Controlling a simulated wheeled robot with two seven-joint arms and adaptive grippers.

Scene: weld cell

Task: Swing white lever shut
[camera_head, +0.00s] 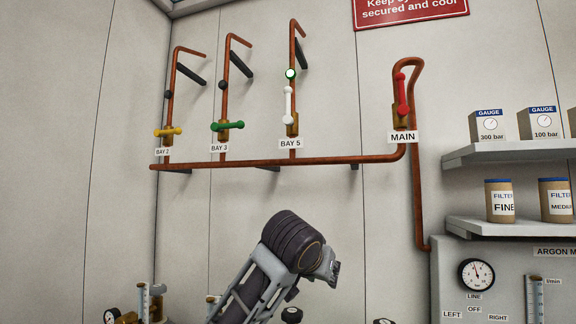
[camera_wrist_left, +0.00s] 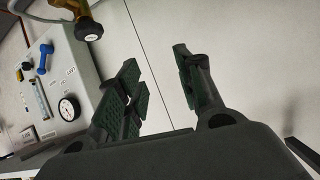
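The white lever (camera_head: 289,105) is on the copper BAY 5 pipe at the back wall in the head view. It stands upright, in line with its pipe, above a brass valve body (camera_head: 292,129). A round green-and-white indicator (camera_head: 290,74) sits at its upper end. My left arm rises from the bottom of the head view, its gripper (camera_head: 334,272) well below and right of the lever, apart from it. In the left wrist view the gripper (camera_wrist_left: 162,88) is open, with nothing between its fingers. The lever is not seen there. My right gripper is not in view.
A yellow lever (camera_head: 167,132) and a green lever (camera_head: 227,125) lie crosswise on the BAY 2 and BAY 3 pipes. A red lever (camera_head: 402,95) stands upright at MAIN. Shelves (camera_head: 510,152) are right. The wall below the manifold is clear.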

